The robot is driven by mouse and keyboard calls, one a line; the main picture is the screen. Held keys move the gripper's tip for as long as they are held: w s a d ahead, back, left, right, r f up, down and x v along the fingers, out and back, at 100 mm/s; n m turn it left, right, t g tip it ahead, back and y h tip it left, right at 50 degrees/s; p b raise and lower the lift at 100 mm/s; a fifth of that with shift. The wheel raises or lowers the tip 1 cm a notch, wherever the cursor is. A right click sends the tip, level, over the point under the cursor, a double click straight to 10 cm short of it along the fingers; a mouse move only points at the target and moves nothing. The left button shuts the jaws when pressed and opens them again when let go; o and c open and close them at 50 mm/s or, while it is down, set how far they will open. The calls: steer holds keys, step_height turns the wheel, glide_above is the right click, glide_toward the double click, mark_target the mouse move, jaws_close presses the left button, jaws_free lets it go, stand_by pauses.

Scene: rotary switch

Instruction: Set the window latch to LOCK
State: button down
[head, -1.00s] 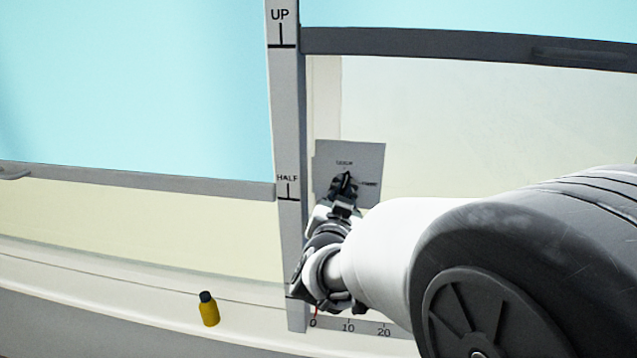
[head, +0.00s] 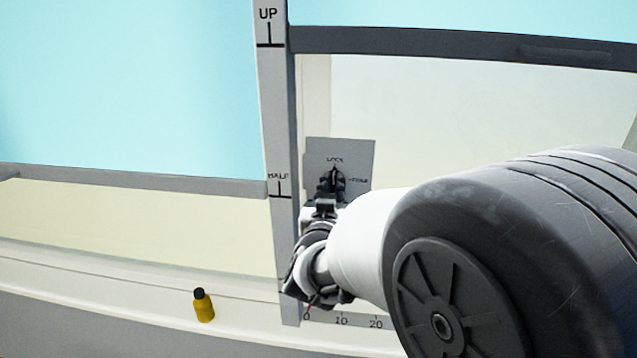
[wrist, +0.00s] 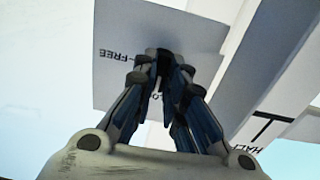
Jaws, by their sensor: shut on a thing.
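The window latch is a dark knob (head: 334,176) on a grey plate (head: 355,149) beside the grey window post. The plate has a LOCK mark above the knob and another mark to its right, which reads FREE in the wrist view. The knob's pointed end points up at the LOCK mark. My gripper (head: 331,186) is at the knob from below, its fingers closed around it. In the wrist view my gripper (wrist: 165,75) has its fingers over the plate (wrist: 120,85) and hides most of the knob and part of the LOCK lettering.
The upright post (head: 276,120) with UP and HALF marks stands just left of the plate. A ruler strip (head: 350,321) runs below. A yellow bottle with a dark cap (head: 204,307) stands on the sill at lower left. My arm fills the lower right.

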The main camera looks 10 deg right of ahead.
steer(key=c, duration=1.6)
jaws_free()
steer(key=shift+c, duration=0.2)
steer(key=shift+s, duration=0.1)
steer(key=v, duration=1.2)
